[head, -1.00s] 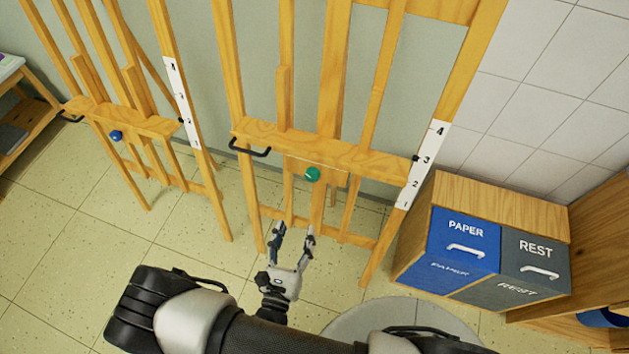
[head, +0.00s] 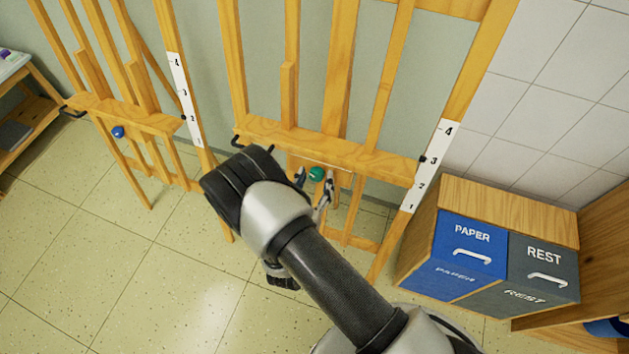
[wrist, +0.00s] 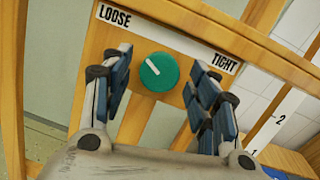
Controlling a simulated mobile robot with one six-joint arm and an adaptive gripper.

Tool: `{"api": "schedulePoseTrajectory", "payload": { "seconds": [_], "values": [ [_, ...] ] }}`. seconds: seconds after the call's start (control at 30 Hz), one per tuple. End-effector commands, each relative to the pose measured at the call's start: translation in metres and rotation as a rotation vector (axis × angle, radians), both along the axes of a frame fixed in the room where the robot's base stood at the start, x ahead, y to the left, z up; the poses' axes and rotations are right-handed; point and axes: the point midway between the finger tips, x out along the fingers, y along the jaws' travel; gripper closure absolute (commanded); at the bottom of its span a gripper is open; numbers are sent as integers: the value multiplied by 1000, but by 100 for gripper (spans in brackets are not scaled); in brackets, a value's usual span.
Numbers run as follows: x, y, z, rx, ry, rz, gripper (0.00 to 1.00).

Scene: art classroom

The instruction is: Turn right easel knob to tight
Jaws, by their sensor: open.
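The right easel (head: 335,145) carries a green round knob (head: 317,173) below its wooden ledge. In the wrist view the green knob (wrist: 159,72) has a white pointer line aimed up and left, toward the LOOSE label (wrist: 115,16). The TIGHT label (wrist: 225,62) is at the right end of the same strip. My gripper (head: 315,185) is open, its fingers on either side of the knob. In the wrist view the fingers of my gripper (wrist: 155,95) show gaps to the knob on both sides. My arm hides part of the easel's lower left.
The left easel (head: 150,118) has a blue knob (head: 118,132). A black handle (head: 240,141) sticks out at the right easel's ledge. Blue PAPER (head: 458,255) and grey REST (head: 535,275) bins stand at right. Open floor (head: 100,260) lies at left.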

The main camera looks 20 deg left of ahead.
Motion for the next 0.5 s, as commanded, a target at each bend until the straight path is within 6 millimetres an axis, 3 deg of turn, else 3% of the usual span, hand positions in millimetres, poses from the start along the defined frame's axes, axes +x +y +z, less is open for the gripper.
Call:
{"api": "schedulePoseTrajectory", "payload": {
  "seconds": [0.23, 0.5],
  "values": [
    [1, 0, 0, 0, 0, 0, 46],
    [1, 0, 0, 0, 0, 0, 64]
  ]
}}
